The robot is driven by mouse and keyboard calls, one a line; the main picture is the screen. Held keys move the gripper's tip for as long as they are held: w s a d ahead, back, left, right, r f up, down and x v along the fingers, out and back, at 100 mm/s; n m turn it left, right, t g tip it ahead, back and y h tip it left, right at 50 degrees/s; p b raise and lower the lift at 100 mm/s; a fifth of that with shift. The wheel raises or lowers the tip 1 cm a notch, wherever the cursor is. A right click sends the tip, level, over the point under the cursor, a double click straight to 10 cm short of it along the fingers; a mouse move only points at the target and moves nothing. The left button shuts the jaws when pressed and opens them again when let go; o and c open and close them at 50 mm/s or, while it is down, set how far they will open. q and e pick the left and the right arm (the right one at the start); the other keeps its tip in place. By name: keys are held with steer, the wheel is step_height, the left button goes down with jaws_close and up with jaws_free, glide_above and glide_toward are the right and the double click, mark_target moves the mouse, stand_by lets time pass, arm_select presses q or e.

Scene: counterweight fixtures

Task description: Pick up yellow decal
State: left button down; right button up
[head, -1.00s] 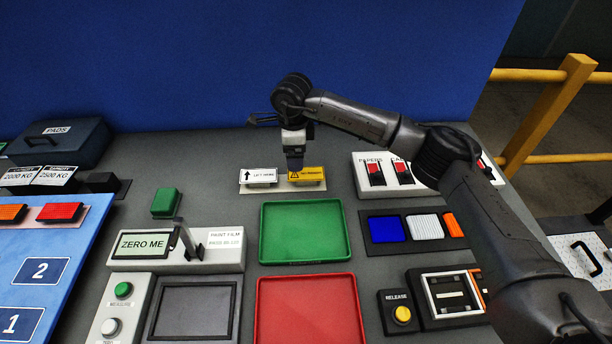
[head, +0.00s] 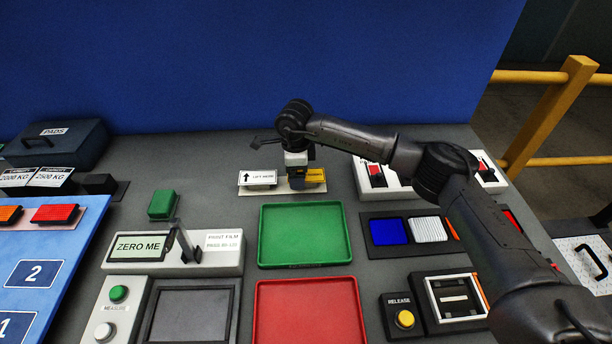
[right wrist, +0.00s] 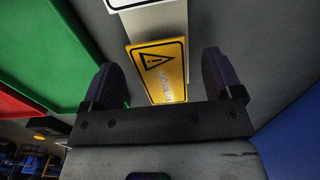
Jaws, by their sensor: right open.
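The yellow decal (head: 315,175) with a black warning triangle sits on a small stand at the back of the bench, right of a white "LIFT HERE" decal (head: 257,178). In the right wrist view the yellow decal (right wrist: 160,70) shows between the fingers. My right gripper (head: 297,184) is over the decal's left part in the head view and hides some of it. In the right wrist view its two fingers (right wrist: 163,85) are apart, one to each side of the decal, with gaps. My left gripper is not in view.
A green tray (head: 347,236) lies in front of the stand, with a red tray (head: 262,310) nearer. A white two-switch box (head: 403,182) stands to the right. A "ZERO ME" gauge (head: 175,262) stands to the left. The blue wall (head: 200,70) rises behind.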

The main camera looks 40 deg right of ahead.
steer(key=shift+f, duration=0.25)
stand_by(0.5)
steer(key=shift+c, duration=0.3)
steer(key=c, duration=0.9)
steer(key=shift+r, duration=0.15)
steer(key=shift+c, duration=0.2)
